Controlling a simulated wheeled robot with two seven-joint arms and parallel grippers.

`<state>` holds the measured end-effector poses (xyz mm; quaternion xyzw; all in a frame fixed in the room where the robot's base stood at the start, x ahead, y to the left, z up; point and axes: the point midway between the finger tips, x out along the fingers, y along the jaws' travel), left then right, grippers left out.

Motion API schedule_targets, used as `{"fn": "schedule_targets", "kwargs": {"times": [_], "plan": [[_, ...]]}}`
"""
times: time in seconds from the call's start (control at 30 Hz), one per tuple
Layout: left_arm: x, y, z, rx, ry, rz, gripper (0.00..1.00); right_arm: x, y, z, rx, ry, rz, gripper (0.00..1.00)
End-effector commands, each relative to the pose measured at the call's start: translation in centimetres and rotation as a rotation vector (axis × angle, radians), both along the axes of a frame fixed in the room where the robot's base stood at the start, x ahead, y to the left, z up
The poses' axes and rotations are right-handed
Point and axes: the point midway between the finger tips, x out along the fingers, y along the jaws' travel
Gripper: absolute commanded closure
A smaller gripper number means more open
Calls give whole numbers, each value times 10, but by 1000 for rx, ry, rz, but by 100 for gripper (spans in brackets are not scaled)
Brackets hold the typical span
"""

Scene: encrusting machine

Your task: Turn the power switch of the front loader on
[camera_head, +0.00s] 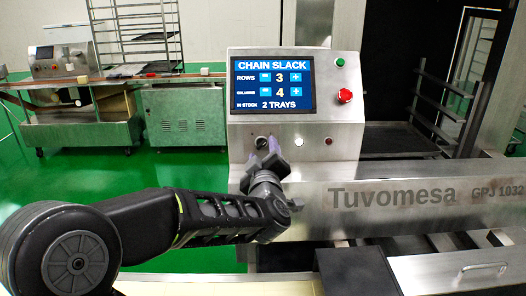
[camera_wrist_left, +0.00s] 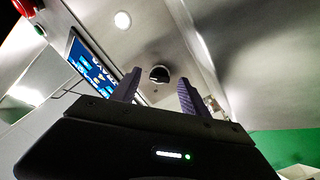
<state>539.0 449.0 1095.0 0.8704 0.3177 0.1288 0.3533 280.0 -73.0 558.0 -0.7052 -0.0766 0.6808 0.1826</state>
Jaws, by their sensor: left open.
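The front loader's steel control box (camera_head: 240,90) stands at the centre of the head view. Its power switch, a dark round knob (camera_head: 262,141), is on the lower left of the panel, partly hidden by my left gripper (camera_head: 263,154). In the left wrist view the black knob (camera_wrist_left: 159,73) shows between and beyond the two purple fingers of my left gripper (camera_wrist_left: 160,84). These fingers are open, with room on both sides of the knob. I cannot tell whether they reach around it. The knob's exact setting is too small to read.
The lit screen (camera_head: 273,85) reads "CHAIN SLACK", rows 3, columns 4, 2 trays. A white button (camera_head: 299,142) and a small red light (camera_head: 328,141) sit right of the knob. A red button (camera_head: 345,96) and a green one (camera_head: 340,62) are higher up.

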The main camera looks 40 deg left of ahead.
Motion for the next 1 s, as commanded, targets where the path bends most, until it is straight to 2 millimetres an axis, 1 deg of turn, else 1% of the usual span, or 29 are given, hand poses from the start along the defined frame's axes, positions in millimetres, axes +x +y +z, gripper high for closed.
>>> {"fn": "schedule_targets", "kwargs": {"times": [0.2,0.3,0.4,0.5,1.0], "plan": [[-28,-24,-1,0,-1,-2,47,0,0,-4,0,0,0,64],[-39,-33,0,0,-1,-2,47,0,0,-5,0,0,0,64],[-46,-39,-1,0,1,-1,47,0,0,-5,0,0,0,64],[-48,-40,-1,0,2,0,47,0,0,-5,0,0,0,64],[-48,-40,-1,1,2,0,47,0,0,-5,0,0,0,64]]}}
